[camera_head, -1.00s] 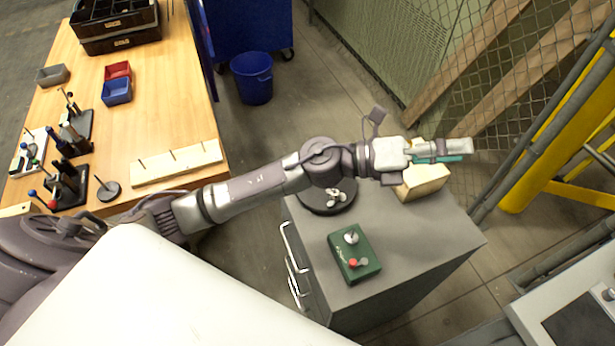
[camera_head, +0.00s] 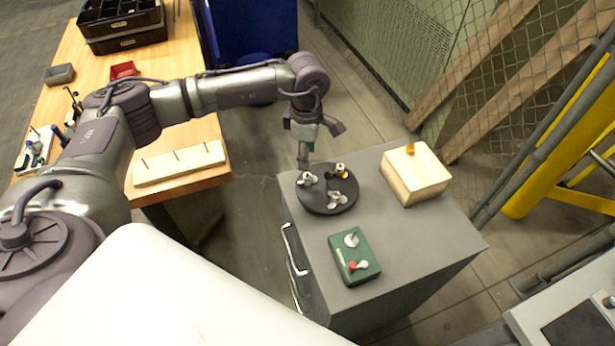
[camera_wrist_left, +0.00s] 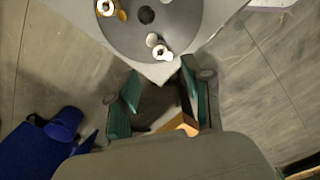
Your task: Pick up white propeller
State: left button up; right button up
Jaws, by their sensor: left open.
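A round dark plate (camera_head: 322,207) on the grey cabinet holds small propellers. A white one (camera_head: 308,179) lies near its left edge, a white one with yellow (camera_head: 341,171) at the back, and a whitish one (camera_head: 336,201) at the front. A green box (camera_head: 340,262) nearby carries a white propeller (camera_head: 351,240) and a red-and-white piece (camera_head: 358,266). My left gripper (camera_head: 303,154) points down just behind the plate's left edge. In the left wrist view, its fingers (camera_wrist_left: 160,88) are apart with nothing held, and the plate (camera_wrist_left: 185,20) with white propellers (camera_wrist_left: 161,51) is beyond the fingertips. My right gripper is not seen.
A pale wooden block (camera_head: 418,177) stands at the cabinet's back right. A wooden workbench (camera_head: 205,128) with a pegged board (camera_head: 180,164) is on the left. A blue bin (camera_wrist_left: 64,123) stands on the floor. The cabinet top right of the green box is clear.

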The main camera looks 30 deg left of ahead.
aim_at(307, 175)
pick_arm(q)
notch_tip(307, 175, down, 3)
notch_tip(307, 175, down, 4)
jog(key=shift+d+f+p, duration=0.1)
jog(key=shift+d+p, duration=0.05)
jog(key=shift+p, duration=0.7)
jog(key=shift+f, duration=0.55)
jog(key=c, duration=0.8)
